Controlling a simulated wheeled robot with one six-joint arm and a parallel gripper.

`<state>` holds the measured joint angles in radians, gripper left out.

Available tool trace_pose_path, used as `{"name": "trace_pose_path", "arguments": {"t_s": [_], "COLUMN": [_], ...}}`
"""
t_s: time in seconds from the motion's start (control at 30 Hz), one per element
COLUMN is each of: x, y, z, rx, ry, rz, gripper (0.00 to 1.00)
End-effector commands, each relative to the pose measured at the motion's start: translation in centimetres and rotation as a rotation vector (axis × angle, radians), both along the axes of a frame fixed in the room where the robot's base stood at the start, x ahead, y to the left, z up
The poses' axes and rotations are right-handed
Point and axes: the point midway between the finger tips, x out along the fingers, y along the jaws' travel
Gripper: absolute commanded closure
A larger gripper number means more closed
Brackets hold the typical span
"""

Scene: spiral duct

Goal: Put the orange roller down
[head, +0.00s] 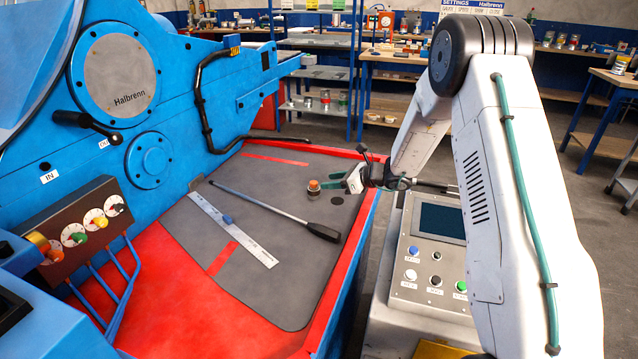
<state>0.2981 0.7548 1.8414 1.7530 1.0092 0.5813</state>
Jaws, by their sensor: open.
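The orange roller (313,186), a small piece with an orange top and a paler lower part, stands upright on the grey mat (285,262) of the blue machine's red-edged bed. My gripper (334,181) is open just to the right of the roller, coming in from the right. Its fingertips are close to the roller. At this size I cannot tell whether they touch it. Nothing shows between the jaws.
A steel ruler (230,228) and a black-handled rod (275,211) lie on the mat left of and in front of the roller. Small dark discs (337,200) lie near my gripper. A control panel (437,240) stands right of the bed. The mat's front part is clear.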

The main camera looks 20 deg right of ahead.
Motion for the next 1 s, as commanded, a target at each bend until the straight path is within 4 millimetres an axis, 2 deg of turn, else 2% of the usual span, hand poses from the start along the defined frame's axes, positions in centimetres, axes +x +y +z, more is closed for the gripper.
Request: {"name": "trace_pose_path", "arguments": {"t_s": [0.13, 0.37, 0.47, 0.57, 0.67, 0.8, 0.87, 1.0], "x": [-1.2, -1.7, -2.3, -4.3, -7.9, -14.3, -17.3, -24.5], "y": [-1.3, -1.6, -0.7, 1.4, 4.3, 7.7, 8.8, 10.3], "z": [0.7, 1.1, 2.6, 5.9, 10.2, 15.2, 16.8, 19.8], "rx": [0.0, -0.002, -0.03, -0.101, -0.213, -0.386, -0.462, -0.639], "ry": [0.0, -0.001, -0.025, -0.079, -0.156, -0.272, -0.319, -0.421], "rz": [-0.001, 0.004, 0.049, 0.161, 0.329, 0.588, 0.695, 0.941], "gripper": [0.55, 0.55, 0.55, 0.55, 0.55, 0.55, 0.55, 0.55]}}
